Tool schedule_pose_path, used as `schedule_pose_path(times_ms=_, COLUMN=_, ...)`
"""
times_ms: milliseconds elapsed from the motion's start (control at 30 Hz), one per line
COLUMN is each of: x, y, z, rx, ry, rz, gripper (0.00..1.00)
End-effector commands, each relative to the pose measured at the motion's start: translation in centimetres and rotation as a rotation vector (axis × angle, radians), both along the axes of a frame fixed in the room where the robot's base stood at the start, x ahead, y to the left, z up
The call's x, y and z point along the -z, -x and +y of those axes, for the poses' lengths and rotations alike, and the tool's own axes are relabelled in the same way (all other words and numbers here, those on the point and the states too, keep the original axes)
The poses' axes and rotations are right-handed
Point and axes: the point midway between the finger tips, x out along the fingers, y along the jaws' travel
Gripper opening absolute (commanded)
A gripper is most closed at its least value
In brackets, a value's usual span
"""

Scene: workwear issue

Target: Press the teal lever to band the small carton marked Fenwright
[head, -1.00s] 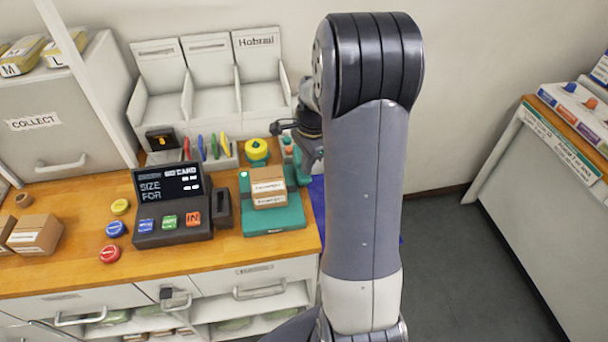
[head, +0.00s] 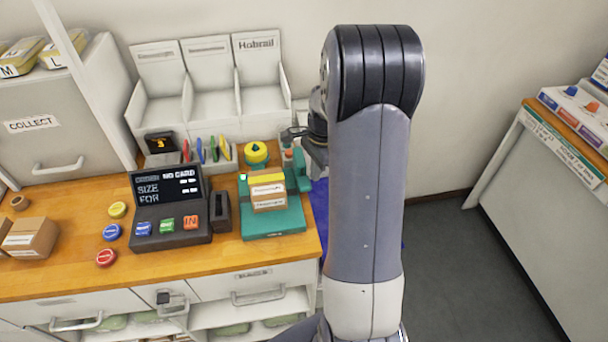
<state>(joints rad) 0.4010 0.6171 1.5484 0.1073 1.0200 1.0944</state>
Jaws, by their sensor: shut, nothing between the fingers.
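The small brown carton (head: 268,204) sits on the teal banding machine (head: 273,224), with a yellow band (head: 266,180) across its top. Its white label is too small to read surely. A teal upright part (head: 301,166), seemingly the lever, stands at the machine's back right. My arm hides the area to the right of the machine. I cannot tell whether the gripper touches the lever.
A dark card terminal (head: 170,205) and coloured round buttons (head: 112,232) stand left on the wooden counter. Pen holders (head: 207,152) and white bins (head: 210,85) are behind. More cartons (head: 30,238) lie far left. Another counter (head: 565,135) is at right, with open floor between.

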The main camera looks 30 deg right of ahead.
Motion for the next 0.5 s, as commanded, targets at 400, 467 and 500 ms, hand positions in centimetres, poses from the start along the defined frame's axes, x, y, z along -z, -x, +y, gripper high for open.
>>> schedule_pose_path(times_ms=400, x=-0.7, y=-0.1, z=-0.5, rx=-0.001, ry=0.002, rz=-0.003, gripper=0.0)
schedule_pose_path(times_ms=467, x=-1.4, y=-0.1, z=-0.6, rx=-0.001, ry=0.002, rz=-0.003, gripper=0.0)
schedule_pose_path(times_ms=500, x=-2.0, y=-0.1, z=-0.7, rx=-0.001, ry=0.003, rz=-0.004, gripper=0.0)
